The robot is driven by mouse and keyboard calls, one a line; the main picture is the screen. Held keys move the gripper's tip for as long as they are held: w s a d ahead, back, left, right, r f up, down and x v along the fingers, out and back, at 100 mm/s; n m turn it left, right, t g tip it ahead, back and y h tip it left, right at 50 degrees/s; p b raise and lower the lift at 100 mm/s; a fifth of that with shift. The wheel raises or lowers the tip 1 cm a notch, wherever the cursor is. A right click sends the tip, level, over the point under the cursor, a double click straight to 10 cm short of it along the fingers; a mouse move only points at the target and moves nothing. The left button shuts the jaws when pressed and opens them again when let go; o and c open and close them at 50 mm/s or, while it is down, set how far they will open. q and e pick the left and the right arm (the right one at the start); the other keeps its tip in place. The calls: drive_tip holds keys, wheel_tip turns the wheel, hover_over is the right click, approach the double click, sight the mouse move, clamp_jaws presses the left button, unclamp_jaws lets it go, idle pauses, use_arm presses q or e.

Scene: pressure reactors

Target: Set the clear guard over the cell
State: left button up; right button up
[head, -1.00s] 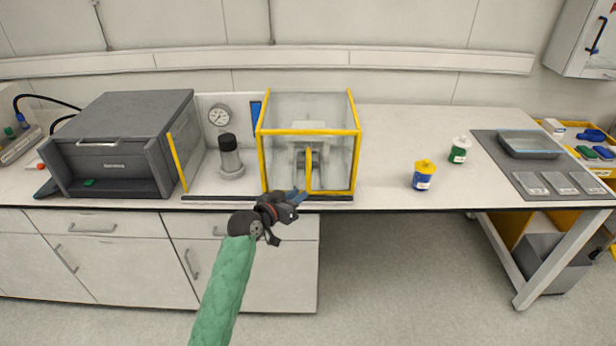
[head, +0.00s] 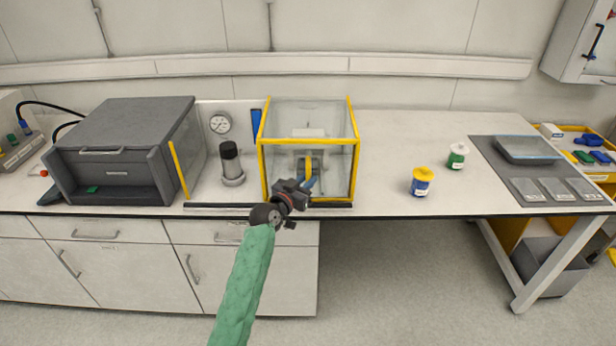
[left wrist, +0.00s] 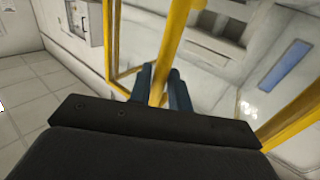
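The clear guard (head: 309,122) is a see-through box with yellow edges, standing on the bench in the middle of the head view. A yellow handle is on its front. The cell appears to be the metal cylinder with a black top (head: 231,164), just left of the guard and outside it. My left gripper (head: 309,178) is at the guard's front; in the left wrist view its dark blue fingers (left wrist: 163,88) lie close on both sides of a yellow bar and look shut on it. My right gripper is not in view.
A grey oven-like box (head: 124,150) stands left of the cell, with a pressure gauge (head: 220,123) behind. A dark strip (head: 220,205) runs along the bench's front edge. Blue (head: 421,183) and green (head: 457,157) jars and a grey mat (head: 490,148) are at right.

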use_arm(q)
drive_tip(key=shift+w+d, duration=0.2)
drive_tip(key=shift+w, duration=0.1)
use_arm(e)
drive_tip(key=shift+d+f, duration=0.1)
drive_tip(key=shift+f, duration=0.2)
use_arm(q)
drive_tip(key=shift+c, duration=0.2)
clamp_jaws()
drive_tip(key=shift+a, duration=0.15)
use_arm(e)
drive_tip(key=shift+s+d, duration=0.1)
